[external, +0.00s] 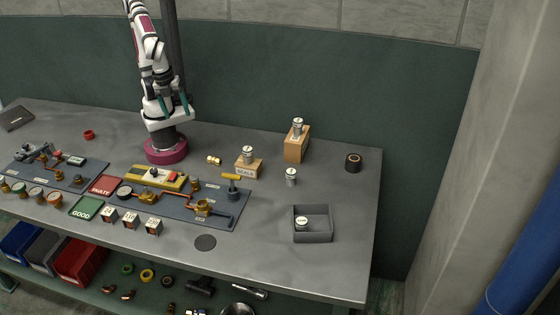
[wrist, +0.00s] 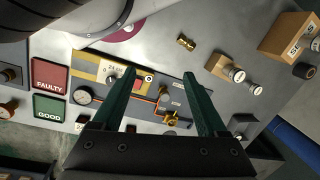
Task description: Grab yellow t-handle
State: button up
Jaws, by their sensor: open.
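The yellow t-handle (external: 231,177) stands upright on a dark cylinder at the right end of the grey-blue board in the external view. In the wrist view I cannot make it out clearly; my right finger covers part of that end of the board. My gripper (external: 171,106) is open and empty, high above the table near my base and up and left of the t-handle in the picture. Its two green fingers (wrist: 159,76) stand wide apart in the wrist view, with the board below between them.
A brass valve (external: 203,207) and a yellow device (external: 158,178) share the board (external: 228,216). A grey bin (external: 313,235) is farther right. A taller wooden block (external: 296,147) stands behind.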

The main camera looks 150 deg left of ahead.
dwell(0.4)
jog(key=o, duration=0.4)
